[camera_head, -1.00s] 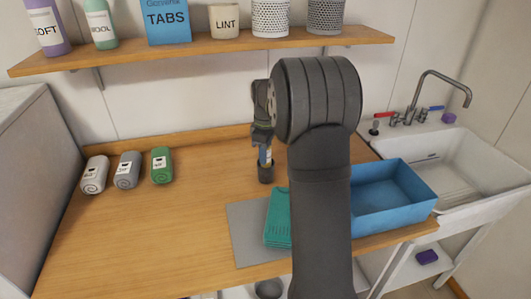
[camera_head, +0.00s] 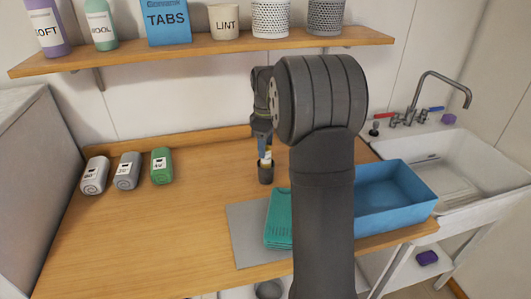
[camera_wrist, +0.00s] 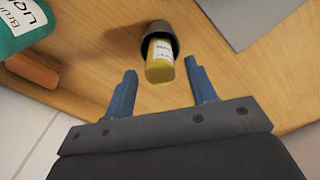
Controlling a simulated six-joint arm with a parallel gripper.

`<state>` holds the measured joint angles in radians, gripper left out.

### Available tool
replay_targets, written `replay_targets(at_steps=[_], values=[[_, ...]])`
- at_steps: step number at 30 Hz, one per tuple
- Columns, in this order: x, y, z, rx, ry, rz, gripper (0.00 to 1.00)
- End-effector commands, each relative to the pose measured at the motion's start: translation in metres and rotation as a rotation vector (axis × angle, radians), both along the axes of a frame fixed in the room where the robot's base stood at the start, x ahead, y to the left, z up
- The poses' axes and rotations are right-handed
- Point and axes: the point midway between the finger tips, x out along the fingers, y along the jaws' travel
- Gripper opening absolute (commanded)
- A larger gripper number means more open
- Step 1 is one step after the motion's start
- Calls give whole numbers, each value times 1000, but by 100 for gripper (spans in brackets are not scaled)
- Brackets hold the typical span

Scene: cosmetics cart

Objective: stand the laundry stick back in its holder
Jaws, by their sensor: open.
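The laundry stick (camera_head: 266,156) is a small yellow cylinder with a white label. It stands in the dark cup-shaped holder (camera_head: 265,174) on the wooden counter, about upright. In the wrist view the yellow end of the stick (camera_wrist: 160,68) sticks out of the holder's mouth (camera_wrist: 156,32); its lower part is hidden inside. My gripper (camera_head: 262,141) is just above the stick, pointing down. In the wrist view its blue fingers (camera_wrist: 161,76) are open, one on each side of the stick's end, with gaps between them and the stick.
A grey mat (camera_head: 245,238) with folded teal cloth (camera_head: 279,220) lies in front. A blue bin (camera_head: 398,188) is to the right, beside the sink. Rolled towels (camera_head: 128,170) lie left. A teal bottle (camera_wrist: 22,28) and orange-brown block (camera_wrist: 33,69) are near the holder. The shelf is above.

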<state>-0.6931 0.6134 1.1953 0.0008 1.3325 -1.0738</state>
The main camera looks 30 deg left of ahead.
Motion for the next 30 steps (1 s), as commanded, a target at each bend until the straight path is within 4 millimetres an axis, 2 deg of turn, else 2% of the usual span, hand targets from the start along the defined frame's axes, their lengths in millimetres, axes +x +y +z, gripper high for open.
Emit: replay_targets(at_steps=[1,6,12,20,26,30], values=[[1,0,13,4,-4,0,52],[0,0,49,3,-3,0,52],[0,0,76,1,-2,0,52],[0,0,84,0,0,0,52],[0,0,84,0,0,0,52],[0,0,76,-1,1,0,52]])
